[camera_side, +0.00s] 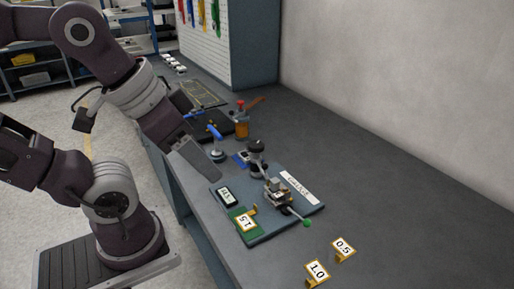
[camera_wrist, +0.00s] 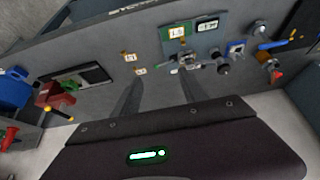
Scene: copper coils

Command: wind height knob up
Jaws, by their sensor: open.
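A fixture board (camera_side: 262,228) lies on the bench in the side view. A black round height knob (camera_side: 256,146) stands on a post at its far end, above a small metal mechanism (camera_side: 279,191). A lever with a green ball (camera_side: 306,223) sticks out at the near right. A small display (camera_side: 227,197) and a card reading 1.5 (camera_side: 243,221) sit on the board's left side. My gripper (camera_wrist: 160,75) is open and empty in the wrist view, apart from the knob. There the board's mechanism (camera_wrist: 187,62) and a dark round part, likely the knob (camera_wrist: 222,66), lie beyond the fingers.
Cards reading 1.0 (camera_side: 317,271) and 0.5 (camera_side: 343,248) stand on the bench near the board. A blue-handled clamp (camera_side: 217,143) and an orange object with a red top (camera_side: 241,121) stand behind it. The bench is clear to the right.

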